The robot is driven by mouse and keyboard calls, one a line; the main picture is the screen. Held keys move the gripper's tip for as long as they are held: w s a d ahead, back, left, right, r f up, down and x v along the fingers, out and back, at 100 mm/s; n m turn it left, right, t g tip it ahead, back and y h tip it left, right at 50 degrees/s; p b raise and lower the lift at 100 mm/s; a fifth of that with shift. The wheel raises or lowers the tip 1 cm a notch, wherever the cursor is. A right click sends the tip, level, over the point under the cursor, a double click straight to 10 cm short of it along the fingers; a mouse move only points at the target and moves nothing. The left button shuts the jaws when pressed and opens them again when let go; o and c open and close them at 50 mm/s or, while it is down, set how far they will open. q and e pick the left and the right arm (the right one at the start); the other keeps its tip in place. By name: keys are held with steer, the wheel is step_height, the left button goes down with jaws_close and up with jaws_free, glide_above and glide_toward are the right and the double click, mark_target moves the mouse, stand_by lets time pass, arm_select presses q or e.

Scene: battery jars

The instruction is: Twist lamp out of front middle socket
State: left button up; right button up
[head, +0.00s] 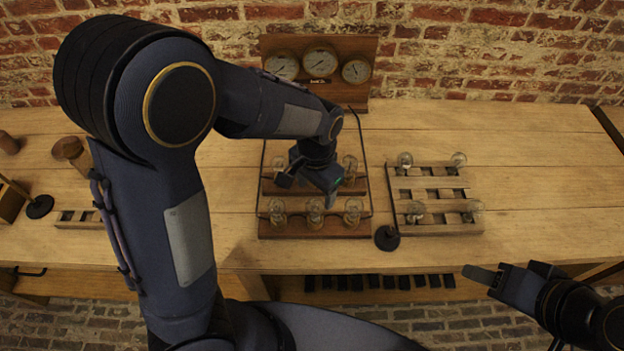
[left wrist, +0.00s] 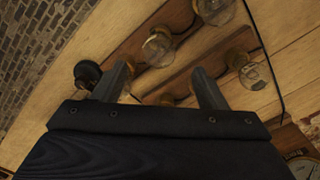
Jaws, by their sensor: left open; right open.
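The lamp board (head: 300,228) stands on the table with two rows of clear glass lamps. The front row holds a left lamp (head: 277,211), the front middle lamp (head: 315,211) and a right lamp (head: 352,211), all upright. My left gripper (head: 308,190) is open and empty, above the board just behind the front row. In the left wrist view its two fingers (left wrist: 160,78) are spread, with a lamp (left wrist: 158,47) beyond the gap; I cannot tell surely which one. My right gripper (head: 483,277) is open and empty, off the table's front edge at the right.
A slatted wooden rack (head: 440,228) with several lamps stands right of the board. A black round-based stand (head: 387,238) sits between them. A gauge panel (head: 318,62) rises behind. My left arm hides part of the table. The far right tabletop is clear.

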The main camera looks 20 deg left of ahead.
mark_target(315, 200)
arm_select(q)
step_height(315, 200, down, 7)
stand_by(0.3)
steer(key=shift+c, duration=0.3)
steer(key=c, duration=1.1)
steer(key=n, duration=0.1)
steer(key=n+p, duration=0.1)
steer(key=shift+s+r+n, duration=0.1)
steer(key=shift+r+n, duration=0.1)
steer(key=shift+n, duration=0.2)
steer(key=shift+n+p, duration=0.4)
steer(key=shift+n, duration=0.8)
steer(key=shift+f+n, duration=0.15)
steer(key=shift+n, duration=0.45)
